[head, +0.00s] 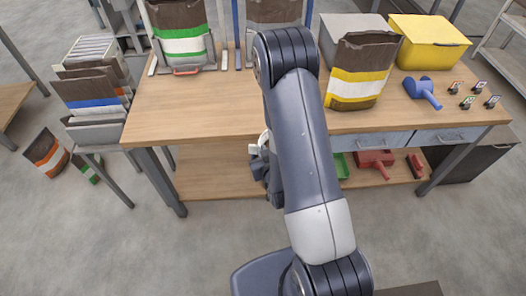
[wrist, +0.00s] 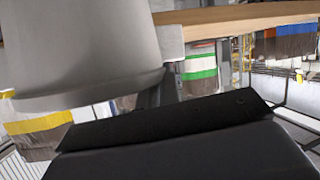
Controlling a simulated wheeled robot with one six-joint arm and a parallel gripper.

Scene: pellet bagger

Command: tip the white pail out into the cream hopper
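The white pail (wrist: 85,45) fills the upper left of the wrist view, very close, looking pale grey. That view is upside down, so the pail's wide rim, low in the picture, faces up and the pail looks about upright. My gripper (wrist: 165,140) shows there as a broad dark shape beside the rim. In the head view my gripper (head: 262,165) is mostly behind my arm, at the table's front edge, with a small white part beside it. It appears shut on the pail, but the contact is hidden. I cannot make out the cream hopper in either view.
The wooden table (head: 200,110) carries a green-banded bag (head: 183,45), a yellow-banded bag (head: 357,85), a yellow bin (head: 428,42) and a blue scoop (head: 422,90). A rack of folded bags (head: 92,90) stands at left.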

